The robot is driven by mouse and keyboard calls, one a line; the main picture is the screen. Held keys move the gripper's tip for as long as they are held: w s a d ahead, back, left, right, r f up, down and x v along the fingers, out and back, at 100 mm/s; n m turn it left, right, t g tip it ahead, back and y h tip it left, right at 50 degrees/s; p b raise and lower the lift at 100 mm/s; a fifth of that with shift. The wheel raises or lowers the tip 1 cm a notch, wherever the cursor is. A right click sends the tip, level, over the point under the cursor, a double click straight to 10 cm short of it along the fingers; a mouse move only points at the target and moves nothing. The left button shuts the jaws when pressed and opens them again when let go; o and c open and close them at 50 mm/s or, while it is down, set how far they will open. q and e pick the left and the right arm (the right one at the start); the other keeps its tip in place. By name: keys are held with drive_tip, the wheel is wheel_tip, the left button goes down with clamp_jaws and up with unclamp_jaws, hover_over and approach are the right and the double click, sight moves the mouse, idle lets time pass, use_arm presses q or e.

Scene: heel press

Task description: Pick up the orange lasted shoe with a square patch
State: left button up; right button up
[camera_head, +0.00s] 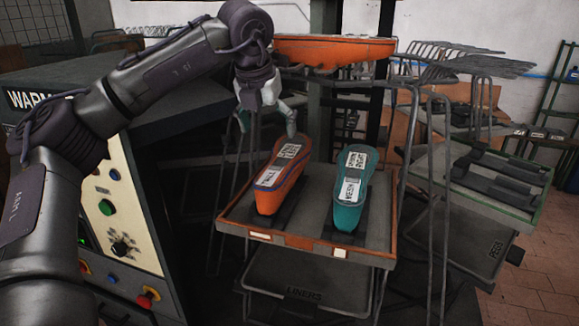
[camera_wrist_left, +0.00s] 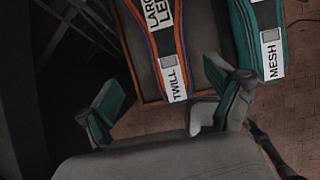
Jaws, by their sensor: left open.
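An orange lasted shoe (camera_head: 280,178) lies sole-up on the left of an orange-rimmed tray (camera_head: 265,237). White labels are on it; the one in the left wrist view reads TWILL on the orange shoe (camera_wrist_left: 155,45). My left gripper (camera_head: 267,125) is open and empty, above and behind the orange shoe in the head view. Its two fingers are spread in the left wrist view (camera_wrist_left: 160,112). My right gripper is out of view.
A machine with a control panel (camera_head: 112,205) stands at the left, close to my left arm. Metal wire racks (camera_head: 440,150) and a green-rimmed cart (camera_head: 490,190) labelled PEGS stand right. An orange tray-like piece (camera_head: 335,50) is above the shoes. A LINERS shelf (camera_head: 305,292) is below.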

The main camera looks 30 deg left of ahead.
sight(280, 164)
use_arm(q)
drive_tip(key=p+x, duration=0.1)
drive_tip(key=x, duration=0.5)
drive_tip(key=shift+f+p, duration=0.3)
drive_tip(key=shift+f, duration=0.1)
drive_tip(key=shift+w+f, duration=0.15)
drive_tip(key=shift+f, duration=0.1)
drive_tip(key=shift+w+d+f+p, duration=0.1)
drive_tip(key=shift+f+p, duration=0.1)
drive_tip(key=shift+p, duration=0.1)
drive_tip(key=p+x, duration=0.1)
drive_tip(key=x, duration=0.1)
drive_tip(key=p+x, duration=0.1)
drive_tip(key=x, duration=0.1)
drive_tip(key=shift+d+f, duration=0.1)
drive_tip(key=shift+d, duration=0.15)
drive_tip(key=shift+w+f, duration=0.2)
drive_tip(key=shift+f, duration=0.1)
drive_tip(key=shift+s+r, duration=0.1)
drive_tip(key=c, duration=0.5)
clamp_jaws()
drive_tip(key=shift+r, duration=0.1)
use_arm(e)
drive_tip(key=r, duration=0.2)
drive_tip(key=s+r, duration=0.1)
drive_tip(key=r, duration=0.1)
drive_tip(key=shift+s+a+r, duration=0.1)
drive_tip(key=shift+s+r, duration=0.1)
